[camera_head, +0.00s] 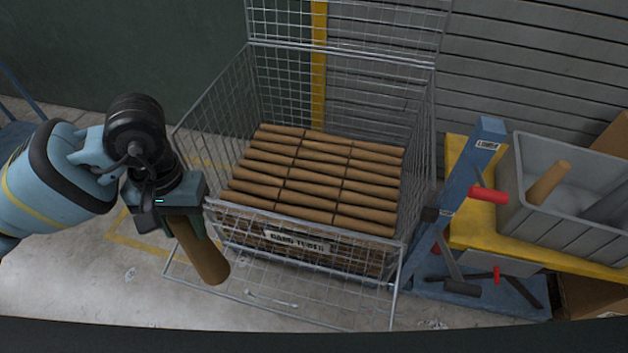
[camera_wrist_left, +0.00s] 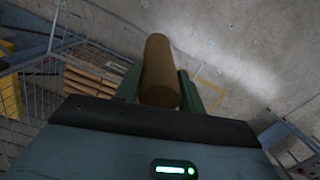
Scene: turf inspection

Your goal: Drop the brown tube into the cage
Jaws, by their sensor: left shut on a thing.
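My left gripper (camera_head: 180,222) is shut on a brown tube (camera_head: 207,262), which hangs tilted below the jaws. The tube is in front of the left front corner of the wire cage (camera_head: 398,285) and looks outside its stack. The left wrist view shows the tube (camera_wrist_left: 160,72) between the green fingers of the gripper (camera_wrist_left: 158,95). The cage stands open at the top and is filled with rows of brown tubes (camera_head: 315,180). A label with hard-to-read text hangs on its front. My right gripper is in neither view.
A blue post (camera_head: 475,165) with red-handled tools stands right of the cage. Beside it, a grey bin (camera_head: 575,215) holding a brown tube sits on a yellow surface (camera_head: 540,255). Concrete floor (camera_head: 90,265) is open at the left.

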